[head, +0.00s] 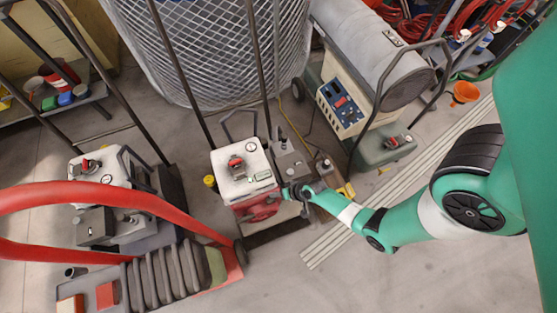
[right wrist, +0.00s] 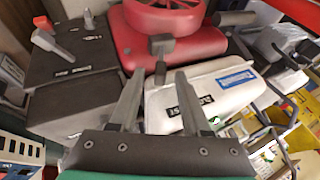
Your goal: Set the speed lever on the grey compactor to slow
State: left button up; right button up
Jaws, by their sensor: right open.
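A compactor with a white top (head: 240,165) and red engine (head: 262,208) stands mid-scene in the head view. A second one at left has a white top (head: 100,170) and grey engine (head: 95,226). I cannot tell which is called grey. My right gripper (head: 291,192) is at the right side of the middle machine. In the right wrist view the open right gripper (right wrist: 160,76) has a dark-headed lever (right wrist: 161,45) just ahead of and between its fingertips, with the red engine (right wrist: 165,40) and white tank (right wrist: 212,92) behind. Contact is unclear. My left gripper is out of view.
A dark box with a red-tipped lever (right wrist: 44,25) sits beside the engine. A grey-and-beige machine (head: 345,100) stands upper right, and a wire mesh roll (head: 190,45) behind. Floor at the bottom centre is clear.

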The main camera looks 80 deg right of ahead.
jog(key=shift+w+f, duration=0.1)
jog(key=shift+f, duration=0.05)
grip_shut()
dwell(1.4)
